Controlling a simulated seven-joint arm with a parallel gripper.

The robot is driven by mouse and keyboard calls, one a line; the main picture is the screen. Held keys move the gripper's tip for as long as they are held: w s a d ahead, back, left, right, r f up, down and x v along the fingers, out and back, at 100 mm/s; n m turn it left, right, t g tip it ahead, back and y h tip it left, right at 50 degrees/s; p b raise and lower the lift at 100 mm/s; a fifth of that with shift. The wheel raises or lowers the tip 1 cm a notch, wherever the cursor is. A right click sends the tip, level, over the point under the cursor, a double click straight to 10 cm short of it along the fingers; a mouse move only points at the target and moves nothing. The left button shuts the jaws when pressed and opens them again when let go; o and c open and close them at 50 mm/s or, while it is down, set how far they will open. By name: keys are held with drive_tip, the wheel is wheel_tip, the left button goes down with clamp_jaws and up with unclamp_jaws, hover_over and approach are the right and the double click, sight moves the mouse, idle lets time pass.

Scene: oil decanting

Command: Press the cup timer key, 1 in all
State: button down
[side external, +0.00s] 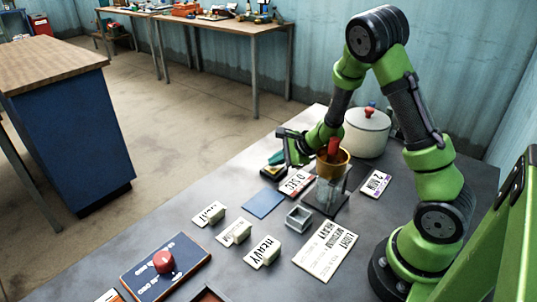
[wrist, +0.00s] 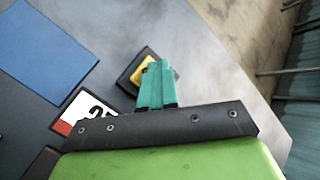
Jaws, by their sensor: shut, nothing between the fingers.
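A yellow key on a small dark base (side external: 268,175) sits on the grey table, beside a white card ending in "SEC" (side external: 297,184); I take it for the cup timer key. In the wrist view the yellow key (wrist: 143,74) is partly hidden behind my fingers. My gripper (side external: 277,158) has teal fingers, shut and empty, pointing down over the key. The fingers also show in the wrist view (wrist: 156,80), overlapping the key's right part. I cannot tell whether the tips touch it.
A funnel stand (side external: 327,190) and a white pot (side external: 367,132) are right of the gripper. A blue mat (side external: 264,203), labelled blocks (side external: 235,233), a small grey holder (side external: 299,218) and a red button on a blue panel (side external: 164,262) lie nearer. The table's left edge is close to the key.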

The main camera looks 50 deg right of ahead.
sight(277, 168)
drive_tip(key=shift+r, duration=0.85)
drive_tip(key=shift+r, duration=2.5)
